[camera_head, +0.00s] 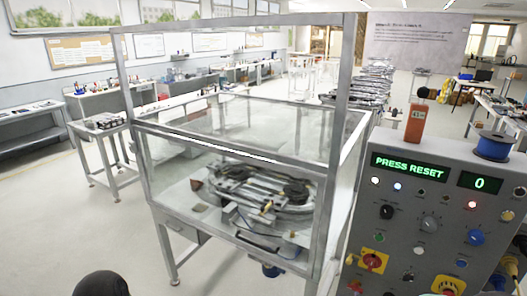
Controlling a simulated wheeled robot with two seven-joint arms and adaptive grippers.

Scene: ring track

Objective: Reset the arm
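A grey control panel (437,194) stands at the right. Its green display (410,167) reads "PRESS RESET", and a smaller display (480,183) reads 0. The panel carries several knobs and buttons, among them a blue button (476,237), a white button (419,250) and a red knob on a yellow plate (372,261). Their labels are too small to read. A ring-shaped metal track mechanism (262,190) sits inside a clear-walled, metal-framed enclosure (138,130) in the middle. Neither gripper is in view; a dark rounded part shows at the bottom left edge.
An orange device (415,122) and a blue spool (493,147) sit on top of the panel. A small metal table (82,131) stands left of the enclosure. Workbenches line the back wall. The floor at the left front is clear.

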